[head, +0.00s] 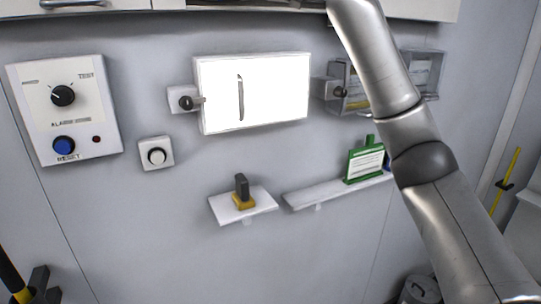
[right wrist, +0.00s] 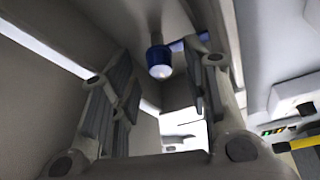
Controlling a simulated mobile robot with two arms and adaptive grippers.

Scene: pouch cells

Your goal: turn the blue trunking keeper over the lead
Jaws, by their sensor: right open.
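My right gripper (right wrist: 168,75) is open in the right wrist view, with one finger at the left and one at the right. Between and beyond the fingertips is a blue piece (right wrist: 159,56), round with a pale end, and a short blue bar runs to the right behind the right finger. This looks like the blue trunking keeper; the finger hides part of it. The fingers appear apart from it. I cannot make out the lead. In the head view my right arm rises past the top edge, so its gripper is out of sight there.
In the head view a white lit box (head: 275,90), a control panel (head: 105,130) and clear holders (head: 425,68) are on the wall. Below are a small shelf (head: 262,207) with a black-and-yellow tool (head: 242,190) and a long shelf (head: 318,193) with a green-framed card (head: 366,162). Cabinets line the top.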

